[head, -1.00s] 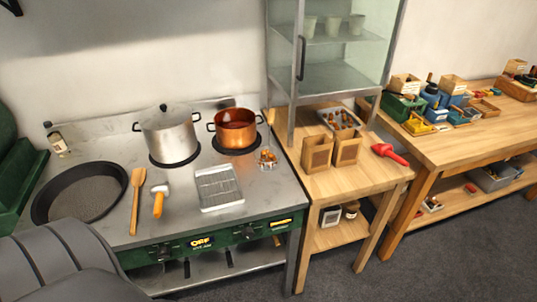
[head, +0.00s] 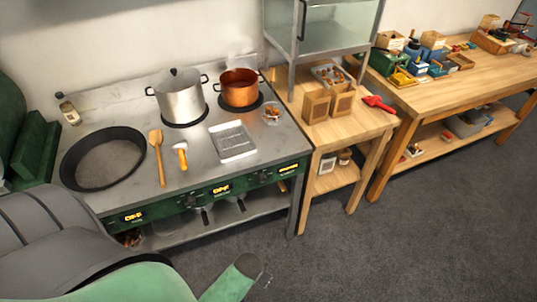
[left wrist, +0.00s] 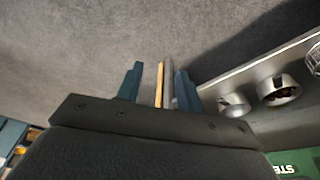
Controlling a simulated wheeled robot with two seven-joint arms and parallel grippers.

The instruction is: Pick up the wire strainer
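A small round see-through vessel with brown pieces in it (head: 271,113) stands on the stove top's right side, beside the copper pot. It may be the wire strainer, but it is too small to tell. My left gripper (left wrist: 158,80) shows only in the left wrist view, above grey floor beside the stove. Its two blue fingers stand apart. A wooden strip and a grey bar show between them; I cannot tell if these lie in the gap or behind it. They do not touch the left finger. My right gripper is out of view.
The stove top holds a black pan (head: 76,176), wooden spoon (head: 157,150), wooden-handled tool (head: 181,156), white rack (head: 233,140), steel pot (head: 178,98) and copper pot (head: 239,88). Wooden boxes (head: 317,105) stand on the table at right. Metal knobs or cups (left wrist: 278,90) lie right of the gripper.

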